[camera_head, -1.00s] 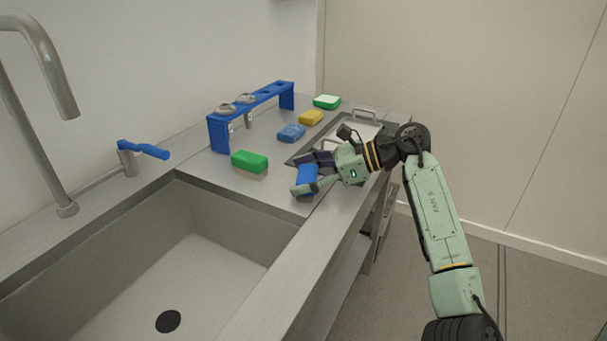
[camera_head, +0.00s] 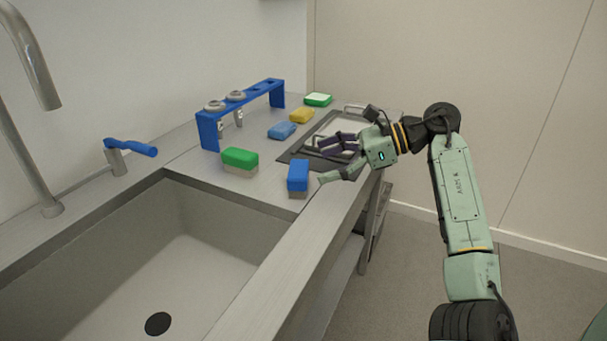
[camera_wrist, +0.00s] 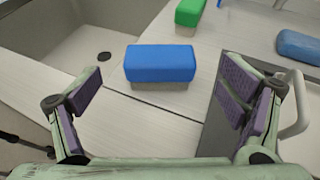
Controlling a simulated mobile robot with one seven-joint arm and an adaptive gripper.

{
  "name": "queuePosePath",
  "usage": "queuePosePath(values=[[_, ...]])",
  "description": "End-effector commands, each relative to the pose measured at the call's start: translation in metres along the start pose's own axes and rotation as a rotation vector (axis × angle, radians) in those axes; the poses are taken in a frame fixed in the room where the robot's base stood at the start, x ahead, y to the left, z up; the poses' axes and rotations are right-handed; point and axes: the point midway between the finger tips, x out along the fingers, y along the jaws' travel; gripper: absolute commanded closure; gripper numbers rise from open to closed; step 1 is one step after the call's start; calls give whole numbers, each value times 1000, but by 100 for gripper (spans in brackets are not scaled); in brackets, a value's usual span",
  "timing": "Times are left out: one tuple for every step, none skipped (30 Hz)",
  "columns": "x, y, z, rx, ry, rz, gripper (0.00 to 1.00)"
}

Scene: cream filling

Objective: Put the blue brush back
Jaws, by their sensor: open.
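The blue brush (camera_head: 298,176), a blue block with grey bristles below, stands upright on the steel counter near the sink's right corner. My gripper (camera_head: 333,161) is open and empty, just to the right of the brush and apart from it. In the wrist view the brush (camera_wrist: 160,64) lies ahead of my gripper (camera_wrist: 158,98), between the lines of its spread fingers and beyond their tips. A green brush (camera_head: 239,160) of the same shape stands on the counter to the left.
The sink (camera_head: 190,250) opens at the front left. A blue rack (camera_head: 207,132) stands by the wall. A tray with a handle is sunk in the counter behind my gripper.

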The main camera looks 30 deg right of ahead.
Motion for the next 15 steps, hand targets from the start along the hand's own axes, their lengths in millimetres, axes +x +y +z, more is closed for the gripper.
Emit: queuePosePath(values=[[-10,-1,-2,0,1,-3,10],[-16,-1,-2,0,1,-3,10],[-23,-1,-2,0,0,-3,10],[-28,0,-1,-1,1,-2,10],[-32,0,-1,0,1,-1,10],[-37,-1,-1,0,0,-1,10],[-40,0,-1,1,0,-1,10],[-43,0,0,0,0,0,10],[-46,0,0,-1,0,0,10],[-47,0,0,-1,0,0,10],[-49,0,0,-1,-1,0,10],[-50,0,0,-1,-1,0,10],[-50,0,0,-1,-1,1,10],[-50,0,0,-1,0,1,10],[-50,0,0,-1,0,1,10]])
